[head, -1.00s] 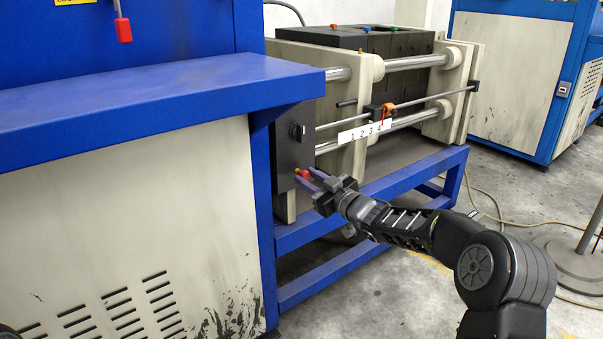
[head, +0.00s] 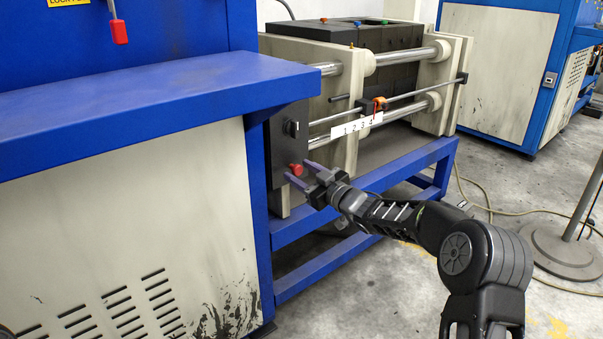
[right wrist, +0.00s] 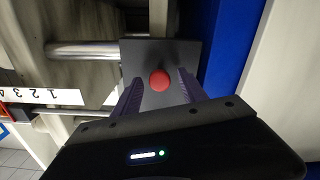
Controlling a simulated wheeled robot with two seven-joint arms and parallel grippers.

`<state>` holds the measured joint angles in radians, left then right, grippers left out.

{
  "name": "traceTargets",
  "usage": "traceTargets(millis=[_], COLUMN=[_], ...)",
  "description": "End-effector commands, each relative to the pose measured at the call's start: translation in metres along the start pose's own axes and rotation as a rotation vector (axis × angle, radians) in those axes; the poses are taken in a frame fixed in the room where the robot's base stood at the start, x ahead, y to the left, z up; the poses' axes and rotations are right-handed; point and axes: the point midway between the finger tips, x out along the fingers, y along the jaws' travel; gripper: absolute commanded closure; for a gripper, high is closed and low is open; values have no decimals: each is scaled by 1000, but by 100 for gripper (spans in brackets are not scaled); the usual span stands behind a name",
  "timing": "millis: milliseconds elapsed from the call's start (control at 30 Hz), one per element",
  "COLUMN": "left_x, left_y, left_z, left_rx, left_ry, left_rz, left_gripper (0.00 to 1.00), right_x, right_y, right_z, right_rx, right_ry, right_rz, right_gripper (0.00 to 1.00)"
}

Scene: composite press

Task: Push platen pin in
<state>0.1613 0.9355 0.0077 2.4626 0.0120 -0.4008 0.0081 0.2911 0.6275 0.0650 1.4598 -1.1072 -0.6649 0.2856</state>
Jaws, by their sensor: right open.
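The platen pin shows as a red round knob (head: 296,169) on the dark plate (head: 288,150) at the near end of the press. No shaft shows between knob and plate in the head view. My right gripper (head: 298,171) is open, its two purple fingers pointing at the plate, one on each side of the knob. In the right wrist view the knob (right wrist: 159,80) lies between the spread fingers (right wrist: 159,90), with a gap on both sides. My left gripper is not in view.
A white strip numbered 1 2 3 4 (head: 357,126) hangs by the rods. The blue frame (head: 350,195) runs below the gripper. A blue ledge (head: 160,105) juts out at left.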

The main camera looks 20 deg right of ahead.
Motion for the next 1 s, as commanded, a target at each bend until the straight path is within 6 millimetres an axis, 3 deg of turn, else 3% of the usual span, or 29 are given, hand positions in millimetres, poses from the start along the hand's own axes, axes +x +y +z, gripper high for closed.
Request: traceTargets(millis=[167,533,1000], left_x=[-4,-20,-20], left_y=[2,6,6], left_z=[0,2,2], left_rx=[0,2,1], left_ry=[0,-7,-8], left_rz=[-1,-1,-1], left_gripper=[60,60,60], right_x=[-14,-70,-77], right_y=[1,1,0], right_z=[-2,-1,0], right_rx=[-1,0,0], right_ry=[-2,-1,0], right_rz=[1,2,1], right_gripper=[50,50,50])
